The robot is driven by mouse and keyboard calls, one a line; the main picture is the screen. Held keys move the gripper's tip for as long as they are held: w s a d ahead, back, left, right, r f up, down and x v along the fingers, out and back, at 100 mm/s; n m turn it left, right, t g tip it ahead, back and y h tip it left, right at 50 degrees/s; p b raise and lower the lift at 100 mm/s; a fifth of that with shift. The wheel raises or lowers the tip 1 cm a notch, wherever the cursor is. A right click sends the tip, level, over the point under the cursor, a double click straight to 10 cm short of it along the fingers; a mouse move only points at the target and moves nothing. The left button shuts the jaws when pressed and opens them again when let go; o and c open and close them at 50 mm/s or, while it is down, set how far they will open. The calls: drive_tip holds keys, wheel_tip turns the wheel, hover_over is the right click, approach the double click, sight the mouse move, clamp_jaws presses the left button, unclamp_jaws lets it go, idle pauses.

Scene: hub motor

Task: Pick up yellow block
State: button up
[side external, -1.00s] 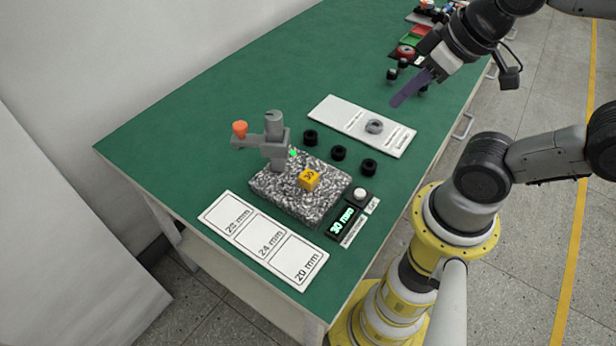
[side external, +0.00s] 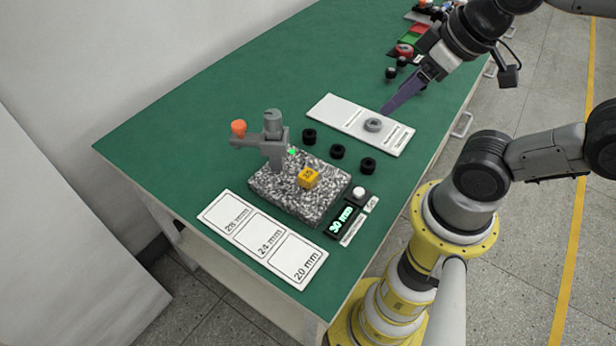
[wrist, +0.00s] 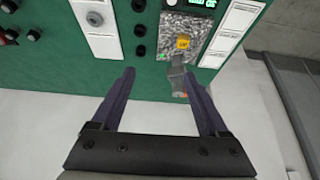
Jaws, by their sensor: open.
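The yellow block (side external: 308,177) sits on the speckled granite plate (side external: 282,203), beside the grey gauge stand (side external: 273,146). It also shows in the wrist view (wrist: 183,41), above and to the right of the gap between my fingers. My gripper (side external: 392,106) is in the air above the table's right side, near the white tray and well apart from the block. In the wrist view my gripper (wrist: 162,82) has its two dark purple fingers spread wide with nothing between them.
A white tray with a grey ring (side external: 373,125) lies behind the block. Several black knobs (side external: 338,152) stand between them. A display (side external: 345,219) stands to the right of the plate, and a card marked 28, 24 and 20 mm (side external: 263,240) lies in front. The green table's left back is clear.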

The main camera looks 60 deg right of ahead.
drive_tip(key=n, duration=0.2)
drive_tip(key=n+g, duration=0.5)
drive_tip(key=n, duration=1.1)
hover_over(308, 174)
wheel_tip(308, 174, down, 8)
drive_tip(key=shift+g, duration=0.3)
drive_tip(key=f, duration=0.8)
drive_tip(key=shift+s+a+f, duration=0.1)
drive_tip(key=shift+s+f, duration=0.05)
drive_tip(key=shift+s, duration=0.05)
drive_tip(key=shift+w+f, duration=0.15)
drive_tip(key=shift+f, duration=2.9)
clamp_jaws()
